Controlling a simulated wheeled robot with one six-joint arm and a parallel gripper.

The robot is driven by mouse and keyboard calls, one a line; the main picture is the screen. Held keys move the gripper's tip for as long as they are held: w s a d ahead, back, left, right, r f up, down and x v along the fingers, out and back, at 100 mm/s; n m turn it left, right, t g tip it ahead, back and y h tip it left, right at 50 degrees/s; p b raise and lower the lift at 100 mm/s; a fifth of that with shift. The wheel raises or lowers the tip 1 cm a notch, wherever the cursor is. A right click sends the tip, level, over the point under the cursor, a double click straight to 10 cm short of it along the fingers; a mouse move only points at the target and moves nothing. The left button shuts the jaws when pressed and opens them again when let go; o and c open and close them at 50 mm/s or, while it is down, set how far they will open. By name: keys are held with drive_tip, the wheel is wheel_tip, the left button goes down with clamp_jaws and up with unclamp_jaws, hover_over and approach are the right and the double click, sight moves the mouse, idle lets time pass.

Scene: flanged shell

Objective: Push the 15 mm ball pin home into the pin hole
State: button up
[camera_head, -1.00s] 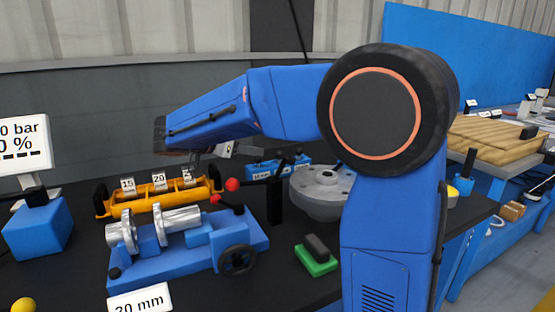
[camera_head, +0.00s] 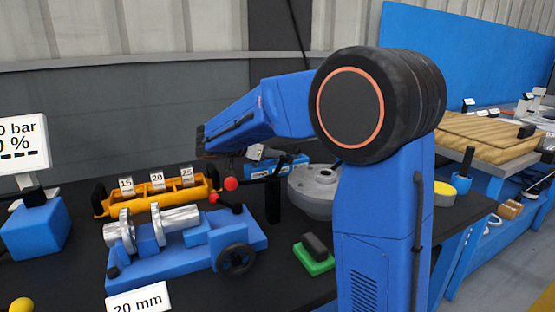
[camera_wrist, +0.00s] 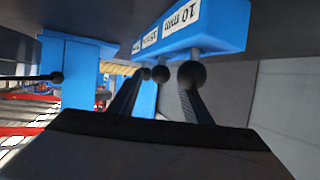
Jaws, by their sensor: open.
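A blue rack (camera_head: 293,162) stands behind the red-balled lever in the head view. In the wrist view the labelled blue rack (camera_wrist: 215,35) shows upside-down tags, one reading 10 mm and one apparently 15 mm. Black ball ends hang beside it: a near ball (camera_wrist: 192,74) by the 10 mm tag, and a farther ball (camera_wrist: 160,73) that appears to belong to 15 mm. My gripper (camera_wrist: 160,85) is open, its dark fingers pointing toward the balls. I cannot tell whether it touches one. In the head view my arm mostly hides the gripper. I cannot make out the pin hole.
A blue fixture (camera_head: 195,255) carries silver flanged parts (camera_head: 160,222). A yellow rack (camera_head: 150,200) with 15, 20 and 25 tags stands behind it. A grey round casting (camera_head: 312,188) and a green block (camera_head: 314,262) lie right of it. Red-balled levers (camera_head: 231,184) stand near my wrist.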

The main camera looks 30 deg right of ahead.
sight(277, 161)
drive_tip(key=x, duration=0.3)
drive_tip(key=shift+w+d+f, duration=0.15)
drive_tip(key=shift+d, duration=0.1)
drive_tip(key=shift+c, duration=0.4)
clamp_jaws()
